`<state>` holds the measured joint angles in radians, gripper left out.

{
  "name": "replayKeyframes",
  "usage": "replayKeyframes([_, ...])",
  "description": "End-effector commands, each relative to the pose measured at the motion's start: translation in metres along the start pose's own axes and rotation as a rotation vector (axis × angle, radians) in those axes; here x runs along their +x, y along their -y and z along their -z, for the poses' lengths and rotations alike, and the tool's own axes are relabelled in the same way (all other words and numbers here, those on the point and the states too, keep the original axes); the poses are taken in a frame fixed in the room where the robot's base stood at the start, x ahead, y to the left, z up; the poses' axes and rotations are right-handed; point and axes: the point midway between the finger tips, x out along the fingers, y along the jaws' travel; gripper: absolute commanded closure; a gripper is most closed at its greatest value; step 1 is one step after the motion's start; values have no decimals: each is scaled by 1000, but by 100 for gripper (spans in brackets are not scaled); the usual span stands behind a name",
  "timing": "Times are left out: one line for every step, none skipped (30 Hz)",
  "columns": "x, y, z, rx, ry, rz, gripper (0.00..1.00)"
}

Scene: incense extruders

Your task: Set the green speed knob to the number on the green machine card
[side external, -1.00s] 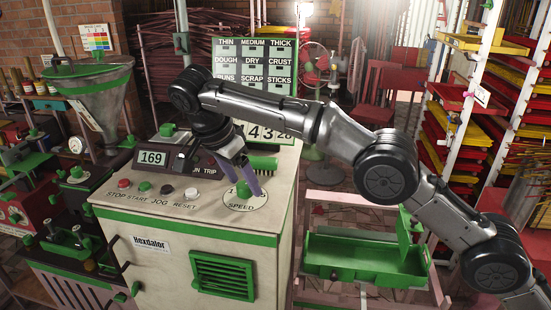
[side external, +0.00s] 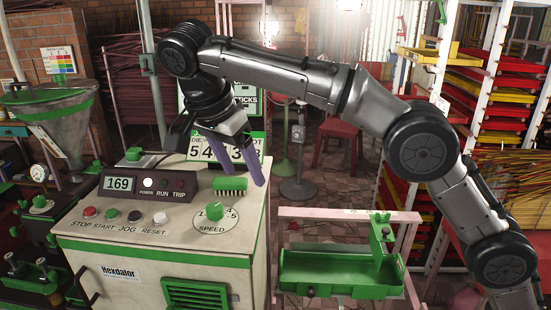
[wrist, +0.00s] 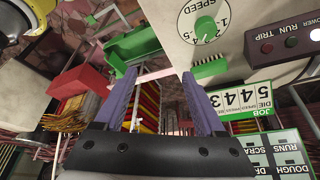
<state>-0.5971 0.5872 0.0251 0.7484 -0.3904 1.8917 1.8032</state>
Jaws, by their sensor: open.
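The green speed knob (side external: 214,211) stands on a round white dial marked SPEED (side external: 232,223) on the machine's top. It also shows at the top of the wrist view (wrist: 205,27), with numbers around it; its exact setting is too small to tell. My gripper (side external: 253,170) is open and empty, purple fingers apart, above and to the right of the knob and clear of it. It fills the lower middle of the wrist view (wrist: 163,75). The green-edged card (wrist: 254,101) shows large digits that look like 5, 4, 4, 3, with small labels; my fingers partly cover it in the side view.
A display (side external: 121,184) reads 169. A green brush (side external: 230,184) lies behind the knob. Several push buttons (side external: 135,215) line the panel's left. A green tray (side external: 340,271) stands on a pink frame to the right. Red chairs and tray racks are behind.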

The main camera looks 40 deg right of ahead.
Motion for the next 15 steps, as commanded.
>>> replayKeyframes([-4,-8,3,-1,1,2,28])
replayKeyframes([-5,-12,4,-1,1,3,28])
replayKeyframes([-7,-17,6,-2,1,2,28])
replayKeyframes([-8,-21,7,-1,1,3,28])
replayKeyframes([-9,-25,8,-1,0,1,28])
replayKeyframes([-12,-31,10,-1,0,2,28])
replayKeyframes([-13,-35,12,-1,0,2,28])
replayKeyframes([-14,-39,13,-1,0,2,28])
replayKeyframes([-16,-44,14,-1,1,2,28])
replayKeyframes([-17,-47,15,-1,1,2,28])
replayKeyframes([-18,-50,17,-1,1,2,28])
replayKeyframes([-19,-54,18,-1,0,2,28])
replayKeyframes([-20,-56,19,-1,0,2,28])
replayKeyframes([-21,-58,19,-1,0,1,28])
replayKeyframes([-21,-61,20,-1,0,1,28])
